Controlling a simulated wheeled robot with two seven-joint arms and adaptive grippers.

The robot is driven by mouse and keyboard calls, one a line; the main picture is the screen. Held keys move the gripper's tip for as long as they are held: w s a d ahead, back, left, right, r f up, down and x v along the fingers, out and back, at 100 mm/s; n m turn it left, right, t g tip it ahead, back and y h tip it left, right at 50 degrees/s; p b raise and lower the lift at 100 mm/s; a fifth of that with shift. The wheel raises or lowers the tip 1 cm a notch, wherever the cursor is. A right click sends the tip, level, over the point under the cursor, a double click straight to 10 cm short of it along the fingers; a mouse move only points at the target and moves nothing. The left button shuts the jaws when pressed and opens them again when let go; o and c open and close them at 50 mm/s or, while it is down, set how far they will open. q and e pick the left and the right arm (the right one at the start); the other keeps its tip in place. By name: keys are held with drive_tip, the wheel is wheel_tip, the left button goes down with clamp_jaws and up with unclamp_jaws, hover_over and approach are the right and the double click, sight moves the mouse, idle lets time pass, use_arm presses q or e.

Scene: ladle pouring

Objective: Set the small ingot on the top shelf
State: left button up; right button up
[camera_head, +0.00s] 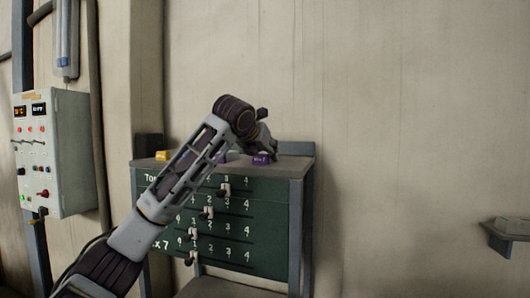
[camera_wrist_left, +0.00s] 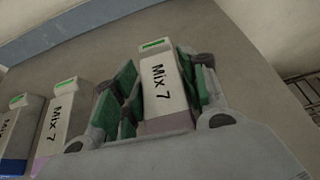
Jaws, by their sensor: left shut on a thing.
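My left gripper (camera_head: 262,146) is over the right part of the green cabinet's top (camera_head: 294,162). In the left wrist view its green-padded fingers (camera_wrist_left: 160,80) are shut on a pale block labelled "Mix 7" (camera_wrist_left: 160,88), with a green mark at its far end. In the head view a purple labelled block (camera_head: 261,159) shows right at the gripper, apparently the same one, at the level of the cabinet top. Whether it touches the top I cannot tell. I cannot clearly identify a small ingot. My right gripper is not in view.
Two more labelled blocks, one with a pink side (camera_wrist_left: 56,128) and one with a blue side (camera_wrist_left: 16,132), stand left of the held one. A yellow block (camera_head: 162,155) sits at the cabinet's left. A small wall shelf (camera_head: 507,239) bearing grey pieces (camera_head: 513,225) is far right. A control box (camera_head: 55,150) hangs left.

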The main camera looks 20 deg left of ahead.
use_arm(q)
drive_tip(key=o, duration=1.4)
drive_tip(key=shift+f, duration=0.1)
drive_tip(key=shift+b+v, duration=1.6)
drive_tip(key=shift+v, duration=4.5)
